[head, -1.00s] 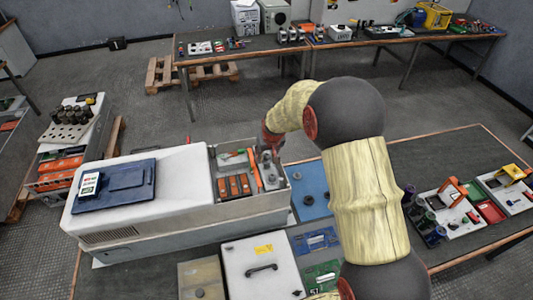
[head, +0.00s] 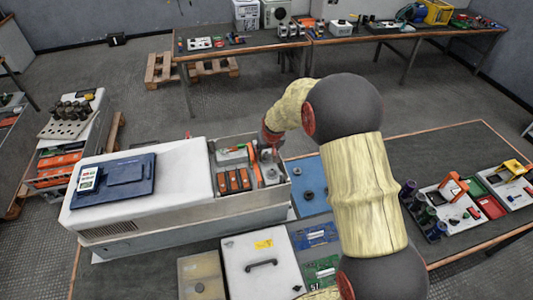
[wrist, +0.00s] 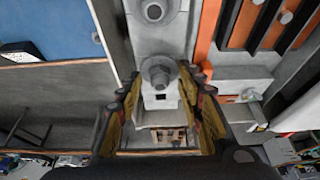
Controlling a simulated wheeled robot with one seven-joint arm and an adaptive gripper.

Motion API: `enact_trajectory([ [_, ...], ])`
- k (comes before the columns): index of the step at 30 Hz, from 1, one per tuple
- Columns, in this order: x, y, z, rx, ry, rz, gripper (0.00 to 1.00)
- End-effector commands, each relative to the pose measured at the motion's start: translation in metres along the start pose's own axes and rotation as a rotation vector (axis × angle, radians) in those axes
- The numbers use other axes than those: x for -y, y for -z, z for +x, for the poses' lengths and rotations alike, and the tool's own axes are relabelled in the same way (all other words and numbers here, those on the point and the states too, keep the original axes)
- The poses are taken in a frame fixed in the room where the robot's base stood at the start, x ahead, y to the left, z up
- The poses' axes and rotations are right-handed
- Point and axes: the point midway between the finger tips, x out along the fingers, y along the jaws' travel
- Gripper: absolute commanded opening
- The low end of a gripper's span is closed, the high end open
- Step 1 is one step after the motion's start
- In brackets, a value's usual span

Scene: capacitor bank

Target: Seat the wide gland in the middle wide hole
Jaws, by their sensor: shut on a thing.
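The wide gland (wrist: 158,73) looks like a grey stepped round fitting. In the wrist view it shows between the tips of my gripper (wrist: 160,90), which is shut on it. In the head view my gripper (head: 272,148) is over the right end of the open cabinet (head: 245,207), and the arm partly hides it. Another grey round fitting (wrist: 155,10) sits on the light strip farther along in the wrist view. The middle wide hole cannot be made out, and whether the held gland touches the strip cannot be told.
Orange blocks (head: 232,181) fill the cabinet bay left of my gripper. A blue plate (head: 309,190) with a dark round part lies right of the cabinet. A white box (head: 262,262) with a handle stands in front. Open trays (head: 450,210) of parts lie at the right.

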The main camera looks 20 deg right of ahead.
Motion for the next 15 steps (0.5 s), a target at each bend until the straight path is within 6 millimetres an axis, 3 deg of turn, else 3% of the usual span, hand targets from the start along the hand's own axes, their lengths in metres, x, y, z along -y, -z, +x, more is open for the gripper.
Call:
enact_trajectory([
  [15, 0.0000, -0.0036, 0.0084, 0.000, 0.000, 0.000, 0.15],
])
